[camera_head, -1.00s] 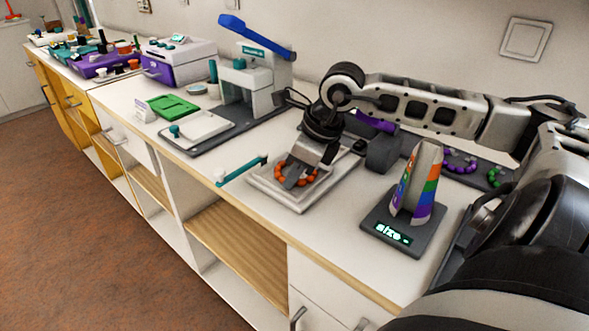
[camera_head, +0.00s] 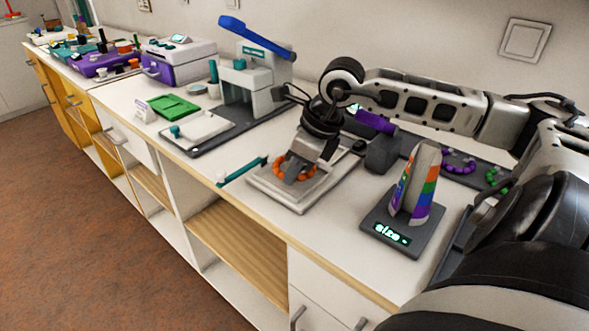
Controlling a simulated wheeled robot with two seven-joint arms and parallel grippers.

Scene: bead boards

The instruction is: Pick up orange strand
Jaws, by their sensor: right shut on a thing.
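The orange strand (camera_head: 309,171) is a ring of orange beads at the grey-white square board (camera_head: 270,192) on the counter. I cannot tell whether the strand still touches the board. My left gripper is not in view.
A size gauge with a rainbow cone (camera_head: 416,187) stands right of the board. A teal-handled tool (camera_head: 243,171) lies to its left. A press with a blue lever (camera_head: 257,38) and a green tray (camera_head: 173,107) stand farther left. Purple and green strands (camera_head: 458,162) lie behind the cone.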

